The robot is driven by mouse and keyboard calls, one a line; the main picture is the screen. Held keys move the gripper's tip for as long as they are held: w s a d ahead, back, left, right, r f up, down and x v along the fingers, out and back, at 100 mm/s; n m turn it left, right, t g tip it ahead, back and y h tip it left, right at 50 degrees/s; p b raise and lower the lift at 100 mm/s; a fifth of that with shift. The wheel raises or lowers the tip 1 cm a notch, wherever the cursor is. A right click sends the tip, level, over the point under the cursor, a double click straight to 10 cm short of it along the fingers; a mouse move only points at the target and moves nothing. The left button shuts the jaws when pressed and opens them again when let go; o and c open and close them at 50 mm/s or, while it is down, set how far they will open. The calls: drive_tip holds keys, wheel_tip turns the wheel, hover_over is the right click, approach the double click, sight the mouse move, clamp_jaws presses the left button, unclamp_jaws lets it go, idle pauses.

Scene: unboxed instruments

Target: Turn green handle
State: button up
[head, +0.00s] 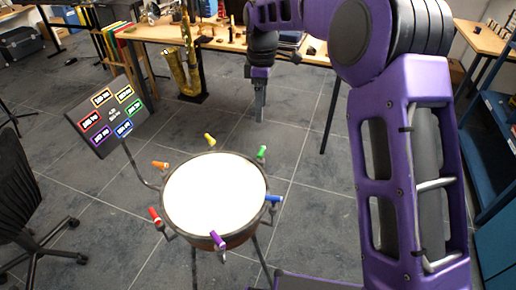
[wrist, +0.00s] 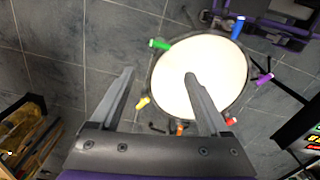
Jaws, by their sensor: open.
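The green handle (head: 261,152) stands at the upper right rim of a round drum (head: 210,190) with a white top. In the wrist view the green handle (wrist: 159,44) lies beyond my fingertips, at the drum's upper left edge. My gripper (head: 260,115) hangs above the floor, up and behind the drum in the head view, apart from the handle. In the wrist view my gripper (wrist: 160,76) is open and empty, one finger overlapping the white drum top (wrist: 218,62).
Around the rim are yellow (head: 210,140), blue (head: 274,199), purple (head: 218,240), red (head: 154,215) and orange (head: 160,165) handles. A dark sign (head: 112,116) stands left of the drum. A saxophone (head: 180,72) stands by the wooden table (head: 155,32) behind. A black chair (head: 20,190) is at left.

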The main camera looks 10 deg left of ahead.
sight(261, 150)
wheel_tip(261, 150, down, 17)
drive_tip(key=shift+r+b, duration=0.1)
drive_tip(key=shift+b, duration=1.15)
drive_tip(key=shift+w, duration=0.1)
drive_tip(key=c, duration=1.1)
